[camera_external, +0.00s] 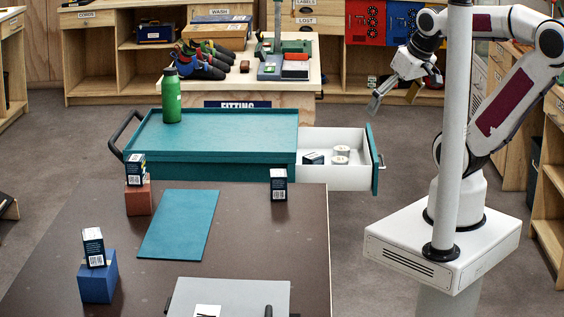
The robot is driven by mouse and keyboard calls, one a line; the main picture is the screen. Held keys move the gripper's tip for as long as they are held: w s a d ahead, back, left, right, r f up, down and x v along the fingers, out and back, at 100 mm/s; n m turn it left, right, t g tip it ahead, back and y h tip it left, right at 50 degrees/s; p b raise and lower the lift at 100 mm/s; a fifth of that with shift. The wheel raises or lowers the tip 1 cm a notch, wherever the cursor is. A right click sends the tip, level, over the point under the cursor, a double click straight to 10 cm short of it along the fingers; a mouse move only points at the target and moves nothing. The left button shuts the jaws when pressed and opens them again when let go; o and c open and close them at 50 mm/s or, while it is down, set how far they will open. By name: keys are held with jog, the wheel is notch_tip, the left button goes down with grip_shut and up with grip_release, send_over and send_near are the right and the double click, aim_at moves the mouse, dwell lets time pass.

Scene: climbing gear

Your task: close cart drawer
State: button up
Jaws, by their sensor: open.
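The teal cart (215,133) stands behind the brown table. Its white drawer (325,178) is pulled out to the right, with the teal front panel (374,160) and a handle at its right end. Inside the drawer lie a dark box (314,158) and two white rolls (341,155). My gripper (392,103) is open and empty. It hangs above and behind the drawer's right end in the picture, apart from the front panel.
A green bottle (171,96) stands on the cart top. The brown table (245,235) holds small boxes, blocks, a teal mat (180,224) and a grey board (230,297). A grey post (455,120) stands in front of my arm. The floor right of the drawer is clear.

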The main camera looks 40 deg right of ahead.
jog(key=shift+d, duration=0.1)
grip_shut()
jog(key=w+d+f+m+y, duration=0.1)
jog(key=w+d+f+m, duration=0.5)
jog(key=d, duration=0.6)
jog(key=w+d+f+m+g+y, duration=0.1)
jog(key=w+d+f+m, duration=0.6)
jog(key=d+m, duration=0.5)
jog(key=w+d+f+m+g+y, duration=0.1)
jog(key=w+d+f+m, duration=0.5)
jog(key=d+f+m, duration=0.3)
jog(key=shift+w+d+f, duration=0.4)
jog(key=shift+d+f, duration=0.45)
jog(key=shift+d, duration=0.6)
